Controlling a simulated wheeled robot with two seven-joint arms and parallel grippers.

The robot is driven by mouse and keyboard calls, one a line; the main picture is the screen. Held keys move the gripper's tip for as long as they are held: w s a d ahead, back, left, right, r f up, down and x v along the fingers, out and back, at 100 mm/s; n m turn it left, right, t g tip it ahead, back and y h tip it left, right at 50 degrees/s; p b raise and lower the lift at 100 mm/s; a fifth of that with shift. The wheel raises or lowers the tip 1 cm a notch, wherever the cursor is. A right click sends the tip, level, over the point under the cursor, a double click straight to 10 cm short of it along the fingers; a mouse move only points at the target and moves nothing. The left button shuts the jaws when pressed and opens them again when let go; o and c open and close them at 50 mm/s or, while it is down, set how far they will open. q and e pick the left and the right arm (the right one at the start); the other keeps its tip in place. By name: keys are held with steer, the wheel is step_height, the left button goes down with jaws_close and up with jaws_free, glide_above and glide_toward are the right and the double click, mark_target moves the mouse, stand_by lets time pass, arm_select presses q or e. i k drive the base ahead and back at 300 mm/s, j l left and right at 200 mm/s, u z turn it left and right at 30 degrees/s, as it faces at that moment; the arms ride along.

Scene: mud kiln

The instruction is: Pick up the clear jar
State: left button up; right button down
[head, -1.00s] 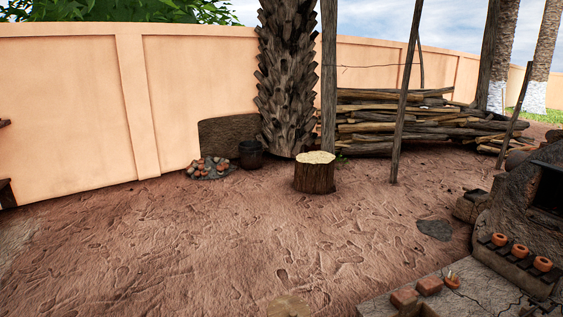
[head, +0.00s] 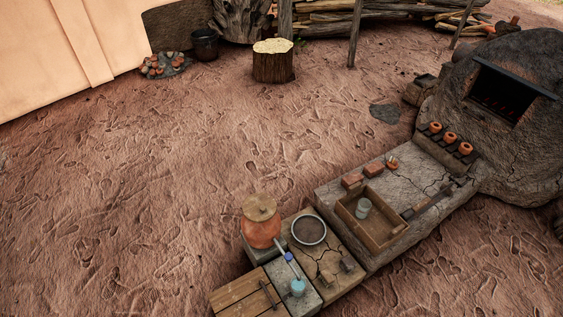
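A small clear, greyish-green jar (head: 363,208) stands in the wooden tray (head: 382,240) on the mud bench. A second small see-through vessel, light blue (head: 297,288), stands at the front of the lower counter, near a blue tap piece (head: 288,257). I cannot tell for sure which of the two is the clear jar of the task. Neither of my grippers is in view, and nothing touches either vessel.
A lidded orange clay pot (head: 261,222) and a dark round pan (head: 308,230) sit on the counter. Bricks (head: 373,170) lie behind the tray. A mud kiln (head: 500,95) stands at the right, a stump (head: 273,62) at the back. Open ground lies left of the counter.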

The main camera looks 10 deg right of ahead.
mark_target(298, 283)
steer(key=k+j, duration=0.2)
steer(key=k, duration=0.3)
steer(key=k+j, duration=0.2)
steer(key=k, duration=0.25)
steer(key=k+j, duration=0.2)
steer(key=k, duration=0.3)
